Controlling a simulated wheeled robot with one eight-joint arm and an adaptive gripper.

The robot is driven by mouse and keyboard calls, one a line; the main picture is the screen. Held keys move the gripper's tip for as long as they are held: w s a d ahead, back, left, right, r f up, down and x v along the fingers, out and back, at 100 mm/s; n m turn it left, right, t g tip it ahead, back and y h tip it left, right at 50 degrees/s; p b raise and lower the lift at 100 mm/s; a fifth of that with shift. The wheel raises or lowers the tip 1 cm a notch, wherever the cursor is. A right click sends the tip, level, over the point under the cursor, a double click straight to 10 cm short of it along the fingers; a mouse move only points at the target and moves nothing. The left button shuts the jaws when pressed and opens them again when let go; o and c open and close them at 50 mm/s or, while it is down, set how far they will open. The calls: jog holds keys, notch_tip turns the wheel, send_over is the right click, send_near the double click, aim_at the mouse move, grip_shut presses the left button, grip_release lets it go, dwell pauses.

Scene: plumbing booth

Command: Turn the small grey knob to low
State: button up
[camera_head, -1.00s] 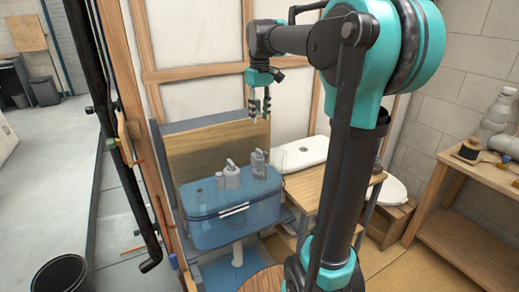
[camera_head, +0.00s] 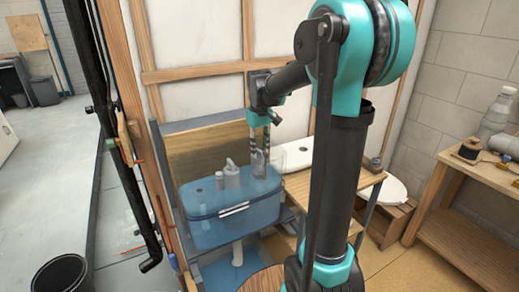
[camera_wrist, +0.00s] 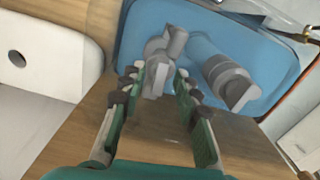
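A blue tank-like basin (camera_head: 235,212) carries two upright grey fittings on its top. One grey fitting with a knob-like head (camera_head: 258,163) is on the right, and another grey fitting (camera_head: 231,175) stands to its left. I cannot tell for sure which one is the small grey knob. My gripper (camera_head: 259,145) points down over the right fitting. In the wrist view, my gripper (camera_wrist: 158,82) is open, with its fingertips on either side of one grey fitting (camera_wrist: 157,68); contact is not clear. The other fitting (camera_wrist: 228,82) lies outside the right finger.
A white box-like lid or cistern (camera_head: 298,153) lies right of the basin, close to a wooden bench top (camera_head: 318,187). A framed wall panel (camera_head: 200,100) stands behind. Dark vertical pipes (camera_head: 125,150) stand at the left.

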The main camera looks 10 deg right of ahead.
grip_shut()
